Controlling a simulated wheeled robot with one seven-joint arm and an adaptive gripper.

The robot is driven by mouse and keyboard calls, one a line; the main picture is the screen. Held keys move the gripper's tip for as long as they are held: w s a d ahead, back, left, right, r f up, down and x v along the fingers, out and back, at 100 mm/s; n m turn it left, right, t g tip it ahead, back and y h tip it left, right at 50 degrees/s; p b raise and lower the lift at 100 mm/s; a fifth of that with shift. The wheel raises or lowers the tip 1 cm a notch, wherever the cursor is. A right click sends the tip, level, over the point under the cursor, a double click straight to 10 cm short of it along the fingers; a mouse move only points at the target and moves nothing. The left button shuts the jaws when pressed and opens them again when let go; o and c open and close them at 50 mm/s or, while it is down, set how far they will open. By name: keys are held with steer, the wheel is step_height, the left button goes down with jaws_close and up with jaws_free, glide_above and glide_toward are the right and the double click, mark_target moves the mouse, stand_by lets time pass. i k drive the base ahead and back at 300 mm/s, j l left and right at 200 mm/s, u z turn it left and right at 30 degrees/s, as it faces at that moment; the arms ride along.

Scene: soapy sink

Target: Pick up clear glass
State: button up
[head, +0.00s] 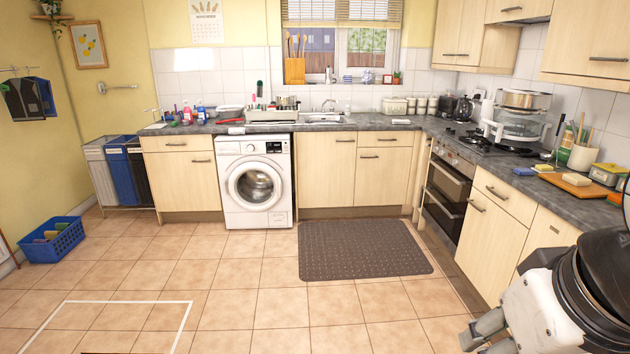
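I cannot make out a clear glass for certain. Small items by the sink (322,118) and on the windowsill are too small to tell apart. A large clear glass bowl (515,118) with a white frame stands on the right counter and looks like part of an appliance. My white and black arm is at the lower right. Its grey finger-like end (484,333) shows at the bottom edge, partly cut off, and its opening cannot be judged. It is far from the sink and I see nothing held in it.
The counter (395,124) runs along the back and right walls, over a washing machine (254,181) and an oven (446,195). A dark mat (362,249) lies before the sink cabinets. A blue basket (52,240) stands at left. The tiled floor (235,275) is mostly clear.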

mark_target(372, 112)
steer(key=i, duration=2.6)
steer(key=i+l+u, duration=0.1)
steer(key=i, duration=1.25)
steer(key=i+l, duration=0.1)
steer(key=i, duration=1.2)
steer(key=i+l, duration=1.8)
steer(key=l, duration=0.15)
